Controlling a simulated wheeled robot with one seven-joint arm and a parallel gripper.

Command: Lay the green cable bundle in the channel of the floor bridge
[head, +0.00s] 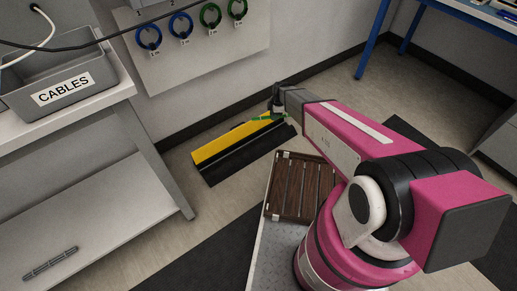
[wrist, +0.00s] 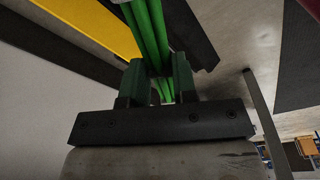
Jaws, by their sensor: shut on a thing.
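The floor bridge (head: 215,162) lies on the floor by the wall, a black base with a yellow lid part along its length. My gripper (head: 275,110) is over its far right end. The green cable bundle (head: 262,118) shows there as a short green strip at the fingers. In the wrist view my gripper (wrist: 157,72) is shut on the green cable bundle (wrist: 150,30), whose strands run away between the fingers. The yellow part (wrist: 95,22) is left of the strands and a black part of the bridge (wrist: 192,32) right. I cannot tell whether the bundle touches the channel.
A grey bin marked CABLES (head: 75,75) stands on a shelf unit at left. Blue and green cable coils (head: 181,25) hang on a wall panel. A brown slatted crate (head: 300,188) sits on my base's deck. Bare floor lies around the bridge.

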